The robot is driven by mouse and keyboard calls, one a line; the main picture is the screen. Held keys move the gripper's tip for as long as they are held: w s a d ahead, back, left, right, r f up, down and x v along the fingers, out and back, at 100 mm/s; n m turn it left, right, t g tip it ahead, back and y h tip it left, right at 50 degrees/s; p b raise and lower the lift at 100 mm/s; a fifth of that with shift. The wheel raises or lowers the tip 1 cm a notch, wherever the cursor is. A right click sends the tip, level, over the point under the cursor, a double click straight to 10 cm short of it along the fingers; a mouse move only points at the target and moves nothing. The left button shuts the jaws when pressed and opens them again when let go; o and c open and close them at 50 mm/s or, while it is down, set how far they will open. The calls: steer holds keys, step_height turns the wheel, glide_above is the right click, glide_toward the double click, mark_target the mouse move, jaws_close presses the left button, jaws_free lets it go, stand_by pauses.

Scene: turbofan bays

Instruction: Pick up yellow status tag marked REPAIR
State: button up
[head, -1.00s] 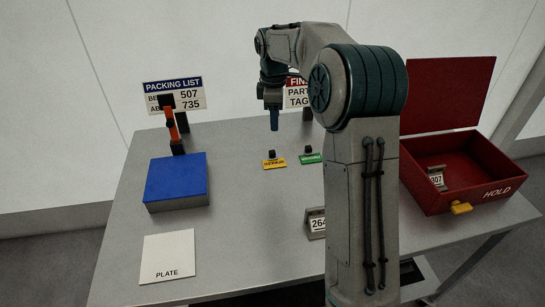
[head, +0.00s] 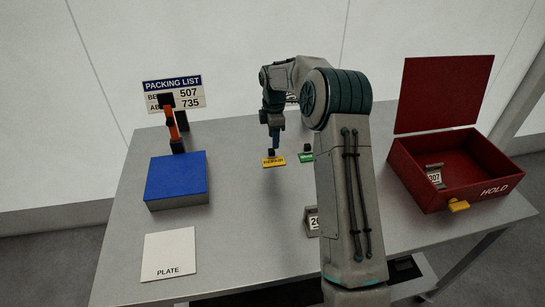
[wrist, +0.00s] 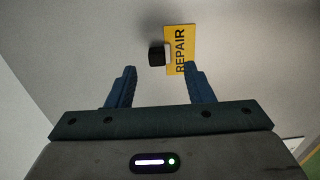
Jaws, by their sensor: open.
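The yellow status tag (head: 273,161) lies on the grey table near its middle, with a black knob at its back edge. In the wrist view the yellow tag (wrist: 181,50) reads REPAIR, and its black knob (wrist: 156,54) shows just beyond the gap between the fingers. My gripper (wrist: 158,84) is open and empty, with two blue fingers apart. In the head view my gripper (head: 276,142) hangs close above and behind the tag. Whether a finger touches the tag cannot be told.
A blue block (head: 176,181) and a white PLATE card (head: 168,256) are on the left. An open red HOLD box (head: 466,190) stands right. A numbered tag (head: 312,222) sits near my arm.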

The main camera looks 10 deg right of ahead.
mark_target(271, 150)
steer(key=f, duration=0.1)
steer(key=f+p, duration=0.1)
steer(key=f, duration=0.2)
steer(key=shift+w+a+f, duration=0.15)
steer(key=shift+w+a, duration=0.1)
steer(key=shift+a, duration=0.15)
steer(key=shift+f, duration=0.45)
jaws_close()
